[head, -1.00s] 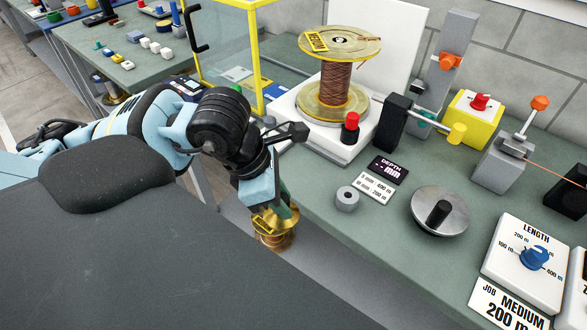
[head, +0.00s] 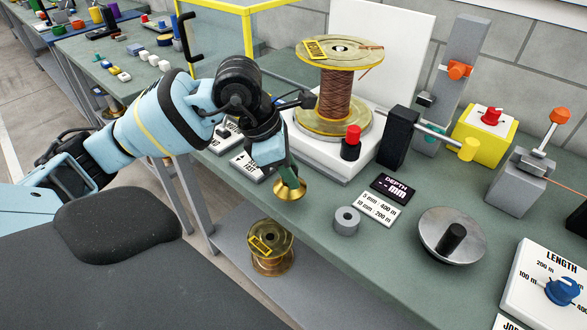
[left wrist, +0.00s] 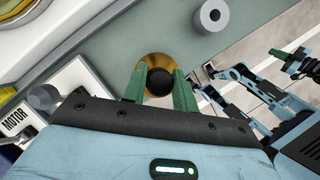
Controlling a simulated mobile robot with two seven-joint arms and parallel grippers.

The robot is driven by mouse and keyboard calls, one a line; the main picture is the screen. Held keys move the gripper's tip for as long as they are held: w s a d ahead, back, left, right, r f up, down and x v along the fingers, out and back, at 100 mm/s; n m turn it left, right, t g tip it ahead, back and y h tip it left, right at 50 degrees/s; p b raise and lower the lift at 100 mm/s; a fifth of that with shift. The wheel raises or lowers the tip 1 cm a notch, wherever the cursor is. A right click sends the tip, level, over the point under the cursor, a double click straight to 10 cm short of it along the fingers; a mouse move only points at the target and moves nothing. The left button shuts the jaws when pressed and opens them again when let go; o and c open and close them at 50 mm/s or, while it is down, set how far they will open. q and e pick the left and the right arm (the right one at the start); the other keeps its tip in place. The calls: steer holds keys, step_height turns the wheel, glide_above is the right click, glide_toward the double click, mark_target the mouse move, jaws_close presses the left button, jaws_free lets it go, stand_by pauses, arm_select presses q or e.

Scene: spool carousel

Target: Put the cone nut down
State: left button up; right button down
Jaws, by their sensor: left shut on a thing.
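The cone nut (head: 289,189) is a small brass cone with a wider rim. My left gripper (head: 288,176) is shut on it and holds it by the front edge of the green bench (head: 317,236). In the left wrist view the nut (left wrist: 156,72) sits between the green fingertips (left wrist: 158,80), with a dark round centre. I cannot tell whether it touches the bench. A large copper-wire spool (head: 340,85) stands upright on a white base behind it. In the left wrist view, light-blue and black arm parts with a green tip show at the right edge.
A grey ring (head: 346,220) and a grey disc with a black knob (head: 452,240) lie to the right. A red button (head: 352,134) and black post (head: 397,138) stand near the spool. A smaller spool (head: 271,250) is below the bench.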

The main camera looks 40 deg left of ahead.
arm_select(q)
steer(key=shift+w+a, duration=0.25)
steer(key=shift+w, duration=0.3)
steer(key=shift+w+a, duration=0.2)
steer(key=shift+w, duration=0.35)
steer(key=shift+w+a+f, duration=0.1)
steer(key=shift+w+a, duration=0.05)
steer(key=shift+w, duration=0.1)
arm_select(e)
steer(key=shift+s, duration=0.4)
arm_select(q)
steer(key=shift+w, duration=0.1)
arm_select(e)
steer(key=shift+d, duration=0.1)
arm_select(q)
steer(key=shift+w+a, duration=0.15)
steer(key=shift+w, duration=0.15)
step_height(320, 180, down, 4)
steer(key=shift+r, duration=0.2)
arm_select(e)
steer(key=shift+w+r, duration=0.2)
arm_select(q)
steer(key=shift+f, duration=0.1)
steer(key=o, duration=0.6)
steer(key=shift+f, duration=0.15)
steer(key=o, duration=0.5)
arm_select(e)
steer(key=shift+w+f, duration=0.1)
steer(key=shift+w, duration=0.05)
